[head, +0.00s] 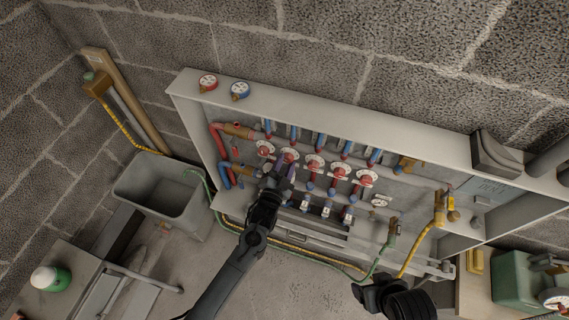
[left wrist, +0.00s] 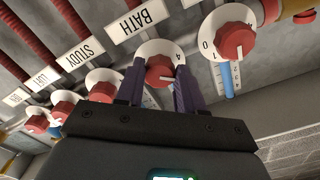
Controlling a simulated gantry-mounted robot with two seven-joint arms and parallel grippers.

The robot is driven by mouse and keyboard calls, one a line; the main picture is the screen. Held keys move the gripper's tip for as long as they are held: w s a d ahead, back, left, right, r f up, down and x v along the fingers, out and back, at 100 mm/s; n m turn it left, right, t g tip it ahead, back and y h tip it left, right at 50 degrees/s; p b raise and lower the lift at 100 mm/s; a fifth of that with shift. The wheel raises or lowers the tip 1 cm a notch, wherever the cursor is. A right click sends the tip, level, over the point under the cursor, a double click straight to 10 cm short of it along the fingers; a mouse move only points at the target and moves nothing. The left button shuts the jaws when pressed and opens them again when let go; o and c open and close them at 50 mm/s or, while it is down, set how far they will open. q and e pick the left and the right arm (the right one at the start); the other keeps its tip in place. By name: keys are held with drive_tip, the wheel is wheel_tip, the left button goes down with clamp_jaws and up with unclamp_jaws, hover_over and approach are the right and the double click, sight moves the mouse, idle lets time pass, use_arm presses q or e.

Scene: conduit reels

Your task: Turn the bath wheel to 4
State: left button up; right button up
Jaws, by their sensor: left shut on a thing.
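The bath wheel is a red knob on a white numbered dial; in the left wrist view the bath wheel (left wrist: 160,71) sits beside the upside-down BATH label (left wrist: 140,18). A 4 shows at the right of its dial; the knob's setting is not clear. In the head view the bath wheel (head: 290,155) is second from the left in the row. My left gripper (head: 279,170) is shut on it, with one purple-grey finger on each side of the knob in the wrist view (left wrist: 158,88). My right gripper (head: 368,290) is at the bottom; its fingers are unclear.
Other red wheels stand close on both sides, including one to the left (head: 265,148) and one to the right (head: 314,164). The pale manifold cabinet (head: 330,120) has red and blue gauges on top. A grey tub (head: 155,188) stands at left. A yellow hose (head: 300,256) runs below.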

use_arm(q)
drive_tip(key=n, duration=0.3)
drive_tip(key=shift+n, duration=0.4)
drive_tip(key=shift+d+n+p, duration=0.1)
drive_tip(key=shift+n+p, duration=0.25)
drive_tip(key=shift+n, duration=1.35)
drive_tip(key=o, duration=1)
drive_tip(key=shift+o, duration=0.2)
